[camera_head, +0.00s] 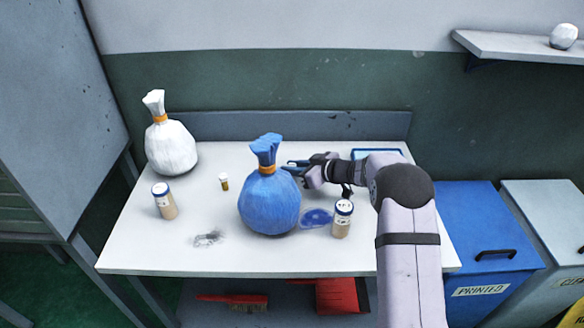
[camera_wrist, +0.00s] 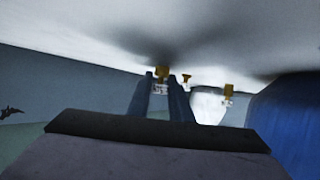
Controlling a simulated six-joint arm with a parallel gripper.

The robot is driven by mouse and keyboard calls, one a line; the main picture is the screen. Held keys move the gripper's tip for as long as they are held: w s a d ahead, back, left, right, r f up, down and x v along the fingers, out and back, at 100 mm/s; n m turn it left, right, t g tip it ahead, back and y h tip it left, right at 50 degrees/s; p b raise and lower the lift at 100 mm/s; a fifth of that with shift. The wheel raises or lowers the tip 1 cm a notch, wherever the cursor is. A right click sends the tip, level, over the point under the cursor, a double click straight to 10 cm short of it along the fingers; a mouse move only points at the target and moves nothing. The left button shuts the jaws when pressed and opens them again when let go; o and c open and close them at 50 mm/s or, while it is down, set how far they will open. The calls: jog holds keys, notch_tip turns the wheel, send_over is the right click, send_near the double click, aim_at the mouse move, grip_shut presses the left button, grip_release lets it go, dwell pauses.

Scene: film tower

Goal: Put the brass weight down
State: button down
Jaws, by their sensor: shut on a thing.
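My gripper (camera_head: 292,165) reaches in from the right, just behind and beside the neck of the blue bag (camera_head: 269,205). The white table top (camera_head: 235,256) lies below. I cannot tell whether the weight touches it.
A white bag (camera_head: 171,148) stands at the back left. Jars stand at left (camera_head: 165,201) and front right (camera_head: 342,219), and a small vial (camera_head: 224,182) between the bags. A blue-edged tray (camera_head: 363,152) lies behind my arm.

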jog(key=shift+f, duration=0.1)
jog(key=c, duration=1.6)
grip_release()
jog(key=shift+s+d+r, duration=0.1)
jog(key=shift+d+r, duration=0.1)
jog(key=shift+r, duration=0.05)
jog(key=v, duration=1.1)
jog(key=shift+s+d, duration=0.2)
jog(key=shift+d, duration=0.05)
